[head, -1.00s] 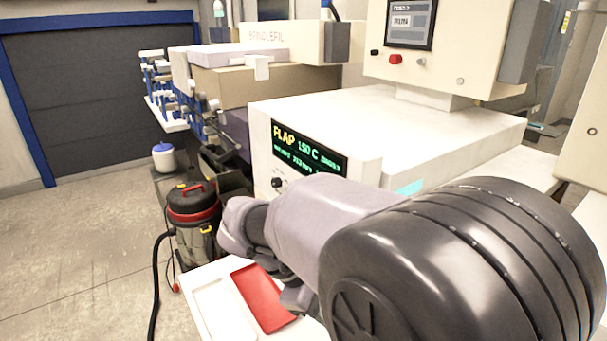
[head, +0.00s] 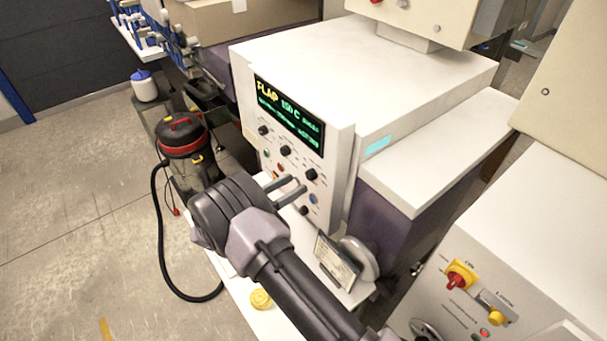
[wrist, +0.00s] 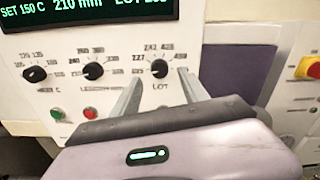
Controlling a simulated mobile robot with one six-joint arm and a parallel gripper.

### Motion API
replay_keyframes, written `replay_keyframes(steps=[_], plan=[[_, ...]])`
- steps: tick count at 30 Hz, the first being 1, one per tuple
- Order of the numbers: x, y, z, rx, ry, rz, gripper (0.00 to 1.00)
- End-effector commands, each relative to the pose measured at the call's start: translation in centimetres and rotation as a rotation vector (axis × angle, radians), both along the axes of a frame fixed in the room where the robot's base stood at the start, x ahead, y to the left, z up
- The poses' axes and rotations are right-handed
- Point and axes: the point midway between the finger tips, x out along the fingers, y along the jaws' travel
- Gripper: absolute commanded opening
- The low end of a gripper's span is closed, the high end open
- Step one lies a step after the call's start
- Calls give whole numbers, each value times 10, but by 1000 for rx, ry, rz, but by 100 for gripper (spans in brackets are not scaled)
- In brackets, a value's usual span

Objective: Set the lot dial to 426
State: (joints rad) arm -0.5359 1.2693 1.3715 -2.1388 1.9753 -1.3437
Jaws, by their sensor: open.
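The lot dial (wrist: 160,68) is a black knob marked LOT on the white panel, ringed by small printed numbers. It is the right one of three knobs in the wrist view and also shows in the head view (head: 311,174). The panel display (wrist: 90,8) shows LOT with a number that is partly unreadable. I cannot tell exactly where the knob points. My gripper (head: 291,183) is open and empty, facing the panel. In the wrist view its fingertips (wrist: 161,74) appear on either side of the knob, apparently short of it.
Two other knobs (wrist: 93,70) (wrist: 36,73) sit to the left, with green (wrist: 57,114) and red (wrist: 90,113) buttons below. A tilted card (head: 336,262) stands near my arm. A yellow-and-red switch (head: 461,276) is on the right cabinet. A vacuum (head: 183,138) stands on the floor.

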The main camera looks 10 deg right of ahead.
Motion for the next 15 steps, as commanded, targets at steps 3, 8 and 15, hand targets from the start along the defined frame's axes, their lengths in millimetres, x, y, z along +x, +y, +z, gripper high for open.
replay_keyframes(steps=[3, 8, 15], plan=[[10, -23, 1, 0, 1, -3, 52], [18, -38, 0, 0, 1, -1, 52], [19, -41, 0, 1, 0, 0, 52]])
